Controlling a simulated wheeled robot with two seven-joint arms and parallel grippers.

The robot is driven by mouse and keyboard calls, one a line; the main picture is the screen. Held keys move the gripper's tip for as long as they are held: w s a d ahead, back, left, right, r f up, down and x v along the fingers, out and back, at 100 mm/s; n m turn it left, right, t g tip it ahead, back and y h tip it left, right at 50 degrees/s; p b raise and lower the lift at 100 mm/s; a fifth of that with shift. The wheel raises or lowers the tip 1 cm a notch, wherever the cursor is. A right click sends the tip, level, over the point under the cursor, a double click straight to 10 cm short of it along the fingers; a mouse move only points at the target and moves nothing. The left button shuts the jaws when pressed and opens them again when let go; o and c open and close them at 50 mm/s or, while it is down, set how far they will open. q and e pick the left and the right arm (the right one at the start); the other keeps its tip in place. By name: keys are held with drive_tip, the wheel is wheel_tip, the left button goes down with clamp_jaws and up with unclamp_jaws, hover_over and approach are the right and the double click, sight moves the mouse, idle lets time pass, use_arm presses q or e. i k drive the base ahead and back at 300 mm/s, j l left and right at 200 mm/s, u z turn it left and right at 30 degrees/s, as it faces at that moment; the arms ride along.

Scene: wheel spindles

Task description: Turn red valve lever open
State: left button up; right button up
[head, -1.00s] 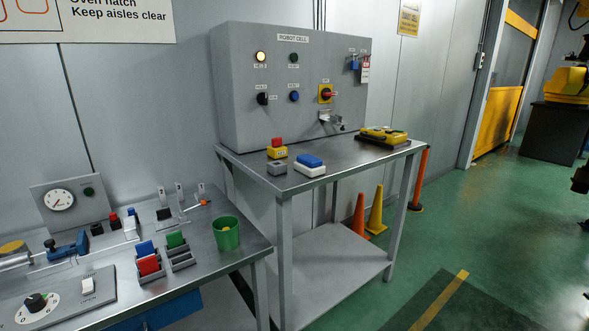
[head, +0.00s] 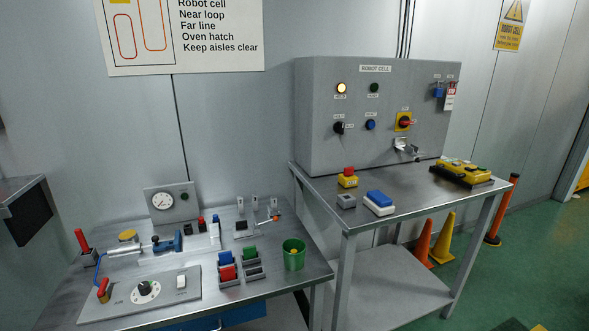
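At the left end of the left bench, two red-handled parts show in the head view. A short red lever (head: 103,287) sits low on the front panel's left edge, by a thin blue hose. A taller red handle (head: 81,239) stands nearly upright on a dark base behind it. I cannot tell for sure from this view which of them is the valve lever. Neither of my grippers is in view, and nothing touches either red part.
The front panel (head: 190,299) carries a black knob (head: 147,290) and a white switch (head: 181,281). A gauge box (head: 171,202), coloured bins and a green cup (head: 294,256) share the bench. A grey wall box (head: 28,212) juts in at left. A robot cell cabinet (head: 400,130) stands right.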

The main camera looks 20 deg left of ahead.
sight(102, 296)
drive_tip(key=u, duration=1.95)
